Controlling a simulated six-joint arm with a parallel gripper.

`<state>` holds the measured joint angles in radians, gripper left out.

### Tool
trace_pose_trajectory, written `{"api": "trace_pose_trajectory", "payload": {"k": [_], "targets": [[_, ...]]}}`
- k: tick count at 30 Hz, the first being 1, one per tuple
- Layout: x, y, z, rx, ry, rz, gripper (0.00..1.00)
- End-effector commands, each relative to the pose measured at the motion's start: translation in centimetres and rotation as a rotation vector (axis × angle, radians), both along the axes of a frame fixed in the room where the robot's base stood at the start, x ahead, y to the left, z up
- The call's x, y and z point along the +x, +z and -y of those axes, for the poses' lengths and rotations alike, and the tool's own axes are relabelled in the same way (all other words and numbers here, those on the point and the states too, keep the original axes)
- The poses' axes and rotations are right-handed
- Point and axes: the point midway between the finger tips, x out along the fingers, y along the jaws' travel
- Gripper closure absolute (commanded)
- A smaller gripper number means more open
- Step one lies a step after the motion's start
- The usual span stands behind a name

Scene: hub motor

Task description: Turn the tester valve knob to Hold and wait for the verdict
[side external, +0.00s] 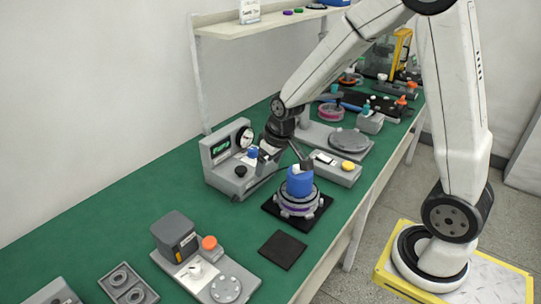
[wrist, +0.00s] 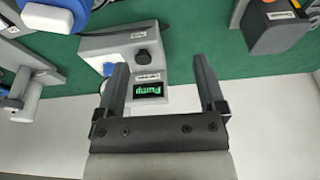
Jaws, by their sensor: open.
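The grey tester (side external: 222,165) stands on the green bench with a round gauge (side external: 245,137) and a lit display. In the wrist view the tester (wrist: 110,46) appears upside down, its green display (wrist: 149,89) seeming to read "Pump". A black knob (side external: 240,171) sits on the tester; in the wrist view this knob (wrist: 143,56) lies between the finger lines. Its pointer setting is too small to read. My gripper (side external: 283,160) is open and empty, just right of the tester; its two fingers (wrist: 159,66) are spread apart. I see no contact with the knob.
A hub motor (side external: 300,206) with a blue block (side external: 299,182) on top stands on a black mat close to my gripper. A grey box with a yellow button (side external: 347,166) is behind it. The green bench left of the tester is clear.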

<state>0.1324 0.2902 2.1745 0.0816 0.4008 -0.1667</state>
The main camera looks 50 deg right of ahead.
Motion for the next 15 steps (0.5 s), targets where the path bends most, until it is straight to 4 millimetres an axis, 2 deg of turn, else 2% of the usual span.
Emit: {"api": "trace_pose_trajectory", "payload": {"k": [1, 6, 15], "targets": [[1.5, -0.3, 1.0, 0.0, -0.008, 0.005, 0.11], [5.8, -1.0, 4.0, 0.0, -0.021, 0.026, 0.11], [12.2, -3.1, 10.3, -0.003, -0.041, 0.069, 0.11]]}}
